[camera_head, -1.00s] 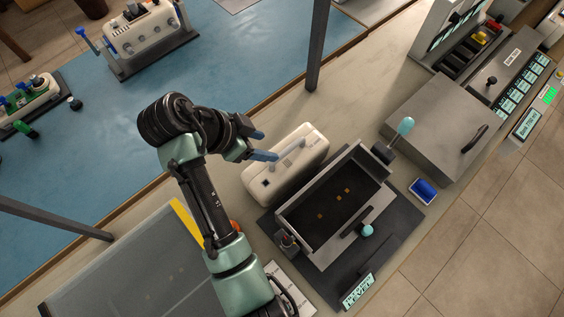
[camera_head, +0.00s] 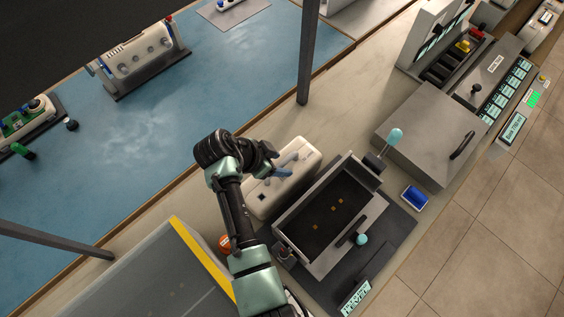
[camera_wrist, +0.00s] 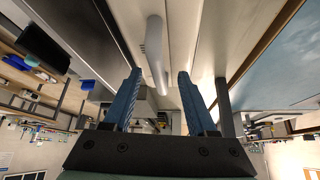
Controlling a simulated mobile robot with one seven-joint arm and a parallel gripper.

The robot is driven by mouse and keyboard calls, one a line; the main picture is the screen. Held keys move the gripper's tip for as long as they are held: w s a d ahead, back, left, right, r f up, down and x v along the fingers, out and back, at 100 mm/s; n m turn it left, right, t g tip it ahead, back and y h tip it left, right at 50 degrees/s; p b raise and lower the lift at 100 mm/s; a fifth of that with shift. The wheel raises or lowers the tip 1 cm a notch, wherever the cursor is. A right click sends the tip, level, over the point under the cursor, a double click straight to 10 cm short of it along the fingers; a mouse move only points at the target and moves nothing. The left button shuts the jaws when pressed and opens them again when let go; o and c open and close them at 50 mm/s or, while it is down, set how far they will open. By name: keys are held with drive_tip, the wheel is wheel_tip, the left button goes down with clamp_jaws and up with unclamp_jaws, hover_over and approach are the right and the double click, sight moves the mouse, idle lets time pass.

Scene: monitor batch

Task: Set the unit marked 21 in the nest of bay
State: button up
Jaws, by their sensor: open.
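A cream unit (camera_head: 262,200) with a raised handle stands on the bench beside the open bay. No number is readable on it. My gripper (camera_head: 285,165) is open above this unit, with its blue fingers at the handle. In the wrist view the pale handle (camera_wrist: 154,50) lies between the lines of the two open fingers (camera_wrist: 159,76), and I see no grip on it. The bay's dark nest (camera_head: 318,228) is an open rectangular box with small orange marks on its floor and no unit in it. A teal-knobbed lever (camera_head: 395,136) stands at its far corner.
A closed grey lidded box (camera_head: 428,135) is to the right, with a blue item (camera_head: 414,197) by it. A dark post (camera_head: 308,60) rises behind. Another white unit (camera_head: 140,58) stands on the blue table (camera_head: 150,150). A yellow-edged grey surface (camera_head: 160,275) lies lower left.

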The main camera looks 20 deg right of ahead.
clamp_jaws()
idle(1.4)
